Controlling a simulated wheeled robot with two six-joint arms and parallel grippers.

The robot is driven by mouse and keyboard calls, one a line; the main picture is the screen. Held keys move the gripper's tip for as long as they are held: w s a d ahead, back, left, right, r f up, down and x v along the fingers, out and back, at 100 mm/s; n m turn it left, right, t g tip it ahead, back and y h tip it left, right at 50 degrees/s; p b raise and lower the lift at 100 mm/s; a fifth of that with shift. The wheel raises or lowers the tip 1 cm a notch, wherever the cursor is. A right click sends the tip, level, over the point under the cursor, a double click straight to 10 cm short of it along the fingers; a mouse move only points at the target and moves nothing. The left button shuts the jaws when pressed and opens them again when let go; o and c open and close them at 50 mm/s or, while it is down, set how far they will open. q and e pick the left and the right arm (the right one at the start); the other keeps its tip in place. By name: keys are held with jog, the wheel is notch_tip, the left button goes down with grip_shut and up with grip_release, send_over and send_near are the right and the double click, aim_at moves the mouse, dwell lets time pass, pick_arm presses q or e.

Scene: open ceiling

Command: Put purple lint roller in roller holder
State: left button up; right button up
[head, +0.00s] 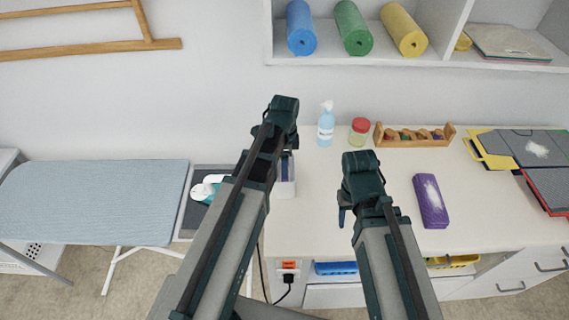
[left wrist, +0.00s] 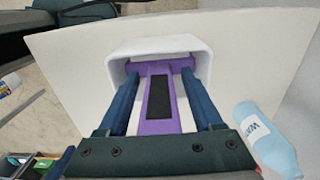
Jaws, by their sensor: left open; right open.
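The purple lint roller (left wrist: 158,122), with a black grip patch, is at the holder's opening in the left wrist view. My left gripper (left wrist: 160,76) is open, with one finger on each side of the roller. I cannot tell whether the fingers touch it. In the head view the roller is hidden. My right gripper (head: 343,214) is open and empty above the table, right of the holder.
A pale blue bottle (head: 326,128), a red-lidded jar (head: 359,132) and a wooden rack (head: 412,139) stand at the back. A purple block with white fluff (head: 431,202) lies to the right. Dark folded cloths (head: 530,147) lie far right. An ironing board (head: 90,200) is at left.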

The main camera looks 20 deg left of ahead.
pick_arm(q)
jog(key=shift+r, duration=0.1)
pick_arm(e)
jog(key=shift+r, duration=0.1)
pick_arm(q)
notch_tip(320, 180, up, 12)
jog(key=p, duration=1.2)
jog(key=shift+r, duration=0.15)
jog(key=s+d+n+y, duration=0.1)
jog(key=s+d+n, duration=0.9)
jog(key=s, duration=0.4)
jog(key=shift+s+d+n, duration=0.2)
jog(key=shift+d+n, duration=0.05)
jog(key=shift+n, duration=0.35)
pick_arm(e)
notch_tip(320, 180, up, 12)
pick_arm(q)
notch_tip(320, 180, down, 14)
jog(key=b, duration=1.3)
jog(key=shift+r, duration=0.1)
pick_arm(e)
notch_tip(320, 180, down, 14)
jog(key=shift+r, duration=0.15)
pick_arm(q)
jog(key=shift+r, duration=0.2)
pick_arm(e)
jog(key=shift+r, duration=0.2)
